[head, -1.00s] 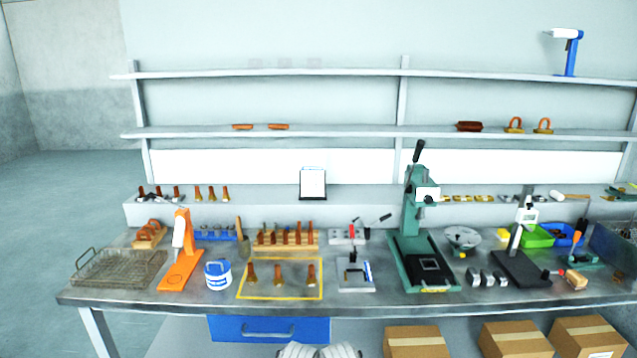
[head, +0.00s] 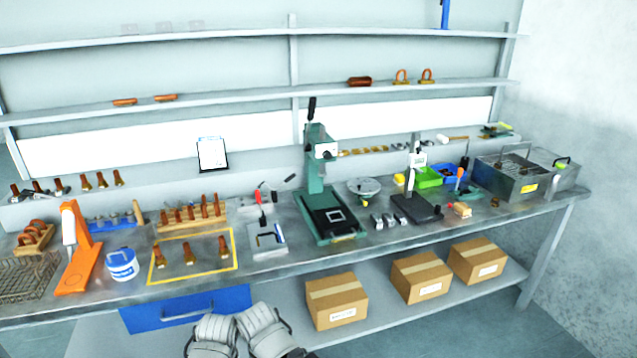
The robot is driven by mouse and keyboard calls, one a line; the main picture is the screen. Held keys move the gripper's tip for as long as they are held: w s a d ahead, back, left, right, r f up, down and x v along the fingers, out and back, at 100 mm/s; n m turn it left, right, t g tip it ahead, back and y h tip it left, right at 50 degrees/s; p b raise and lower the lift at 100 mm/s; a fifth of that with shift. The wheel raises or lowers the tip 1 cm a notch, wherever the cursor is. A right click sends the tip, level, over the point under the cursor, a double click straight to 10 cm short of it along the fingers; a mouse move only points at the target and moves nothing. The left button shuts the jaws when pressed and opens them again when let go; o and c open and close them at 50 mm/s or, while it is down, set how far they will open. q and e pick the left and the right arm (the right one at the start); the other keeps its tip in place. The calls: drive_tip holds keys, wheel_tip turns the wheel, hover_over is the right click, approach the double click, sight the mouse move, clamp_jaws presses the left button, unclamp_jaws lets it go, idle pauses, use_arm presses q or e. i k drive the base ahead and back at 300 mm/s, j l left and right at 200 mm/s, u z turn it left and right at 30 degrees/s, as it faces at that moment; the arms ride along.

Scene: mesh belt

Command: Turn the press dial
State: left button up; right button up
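A green press (head: 316,180) stands upright on the workbench near the middle of the head view. Its black lever points up. A white block (head: 327,150) on its head carries a small dark round knob, which looks like the dial; its markings are too small to read. The press base holds a dark plate with a light square outline. Pale parts of my two arms show at the bottom edge, in front of the bench and well apart from the press. Neither gripper's fingers can be seen.
The metal workbench (head: 290,262) is crowded. An orange stand (head: 76,250), a white-blue tub (head: 121,265) and a yellow-framed area with stamps are left of the press. A black-based stand (head: 417,207) and a metal bath (head: 508,178) are right. Cardboard boxes (head: 336,302) sit on the lower shelf.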

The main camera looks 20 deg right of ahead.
sight(326, 154)
drive_tip(key=z, duration=1.65)
drive_tip(key=i+j, duration=0.15)
drive_tip(key=i, duration=0.3)
